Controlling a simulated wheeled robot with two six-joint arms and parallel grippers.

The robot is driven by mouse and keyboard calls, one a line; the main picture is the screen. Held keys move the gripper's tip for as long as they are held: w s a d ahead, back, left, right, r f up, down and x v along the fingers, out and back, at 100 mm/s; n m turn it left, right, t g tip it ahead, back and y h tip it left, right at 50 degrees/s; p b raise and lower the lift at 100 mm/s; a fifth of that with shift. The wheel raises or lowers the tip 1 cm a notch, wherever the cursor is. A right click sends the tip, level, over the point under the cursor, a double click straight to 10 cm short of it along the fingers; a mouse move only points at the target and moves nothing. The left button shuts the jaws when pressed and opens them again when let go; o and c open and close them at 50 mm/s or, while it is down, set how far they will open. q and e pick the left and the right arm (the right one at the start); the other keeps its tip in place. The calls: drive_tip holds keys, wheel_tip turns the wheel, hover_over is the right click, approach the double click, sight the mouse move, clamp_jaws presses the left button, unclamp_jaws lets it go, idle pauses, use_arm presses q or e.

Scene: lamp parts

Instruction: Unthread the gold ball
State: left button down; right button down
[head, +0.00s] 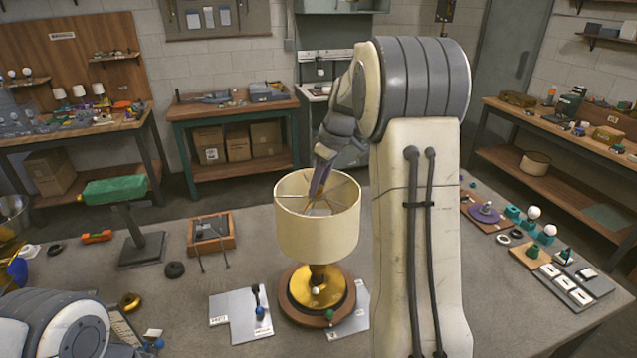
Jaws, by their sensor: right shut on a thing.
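The lamp stands upright on the table, with a cream drum shade (318,232) that is open at the top. Its gold and dark round base (318,288) shows below the shade. My right gripper (319,190) reaches down into the shade's open top, at the middle of the wire spokes. It is shut there on a small thing at the lamp's top, where the gold ball would sit. The ball itself is hidden by the fingers and cannot be made out clearly. My left arm shows at the lower left corner, but its gripper is out of view.
Grey plates (240,315) lie by the lamp base. Small parts and white bulbs (534,212) stand on the right. My right arm hides the table right of the lamp.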

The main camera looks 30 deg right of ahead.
drive_tip(key=n, duration=0.2)
drive_tip(key=n+y+p, duration=0.1)
drive_tip(key=n, duration=0.1)
drive_tip(key=shift+w+d+r+g, duration=0.1)
drive_tip(key=shift+d+r+g, duration=0.05)
drive_tip(key=shift+r+g, duration=0.15)
drive_tip(key=shift+f+n+g+p, duration=0.15)
drive_tip(key=shift+n+g+p, duration=0.15)
drive_tip(key=shift+n, duration=1)
drive_tip(key=n+p, duration=0.1)
drive_tip(key=n, duration=0.2)
drive_tip(key=shift+w+g+y+p, duration=0.1)
drive_tip(key=shift+g+y+p, duration=0.3)
drive_tip(key=n+p, duration=0.1)
drive_tip(key=n, duration=0.2)
drive_tip(key=shift+w+g+p, duration=0.1)
drive_tip(key=shift+g+p, duration=0.2)
drive_tip(key=shift+g, duration=0.1)
drive_tip(key=shift+n, duration=0.4)
